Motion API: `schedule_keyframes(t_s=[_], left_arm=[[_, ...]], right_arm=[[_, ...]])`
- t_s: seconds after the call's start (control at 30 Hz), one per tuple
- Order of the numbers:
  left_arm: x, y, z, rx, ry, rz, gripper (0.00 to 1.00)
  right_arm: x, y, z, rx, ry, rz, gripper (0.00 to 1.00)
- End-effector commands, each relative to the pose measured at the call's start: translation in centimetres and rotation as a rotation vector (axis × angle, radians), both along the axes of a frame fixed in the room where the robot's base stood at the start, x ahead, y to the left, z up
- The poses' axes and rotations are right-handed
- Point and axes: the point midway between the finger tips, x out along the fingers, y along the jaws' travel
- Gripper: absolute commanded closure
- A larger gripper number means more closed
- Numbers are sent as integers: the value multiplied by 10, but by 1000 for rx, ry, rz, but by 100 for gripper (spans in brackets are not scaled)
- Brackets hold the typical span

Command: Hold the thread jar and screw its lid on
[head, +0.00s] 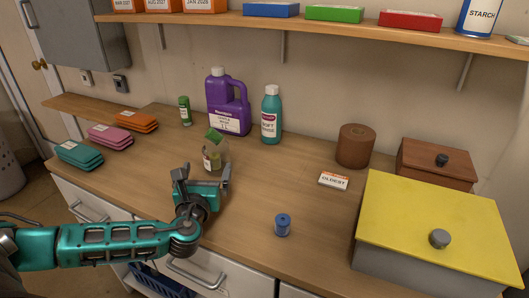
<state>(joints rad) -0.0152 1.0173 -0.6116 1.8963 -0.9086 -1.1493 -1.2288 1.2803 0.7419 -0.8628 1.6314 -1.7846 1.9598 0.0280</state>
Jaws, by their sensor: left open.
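A clear jar (209,161) with a pale label stands on the wooden counter, left of centre, in the head view. A tilted green piece (214,136) shows at its top; I cannot tell whether this is its lid or how it sits. My left gripper (203,172) is open, just in front of the jar. Its fingers point toward the jar and partly hide its lower part; I cannot tell whether they touch it. A small blue-topped cylinder (283,224) stands apart near the front of the counter. My right gripper is out of view.
Behind the jar stand a purple jug (227,105), a teal bottle (271,116) and a small green bottle (185,111). Folded cloths (80,155) lie left. A brown round container (355,146), a small card (333,181) and a yellow-lidded box (430,215) are right. The centre counter is mostly clear.

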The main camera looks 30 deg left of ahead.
Motion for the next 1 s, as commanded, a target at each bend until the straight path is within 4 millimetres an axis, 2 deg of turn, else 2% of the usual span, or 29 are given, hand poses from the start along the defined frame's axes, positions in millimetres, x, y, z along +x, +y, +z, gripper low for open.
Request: schedule_keyframes(t_s=[0.17, 0.4, 0.53, 1.0], left_arm=[[6, 3, 0, 0, -2, 2, 0], [43, 23, 0, 0, -4, 3, 0], [56, 30, 0, 0, -2, 2, 0], [65, 35, 0, 0, -1, 2, 0]], right_arm=[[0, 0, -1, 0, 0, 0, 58], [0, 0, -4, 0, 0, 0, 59], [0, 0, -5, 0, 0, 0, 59], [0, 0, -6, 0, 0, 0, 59]])
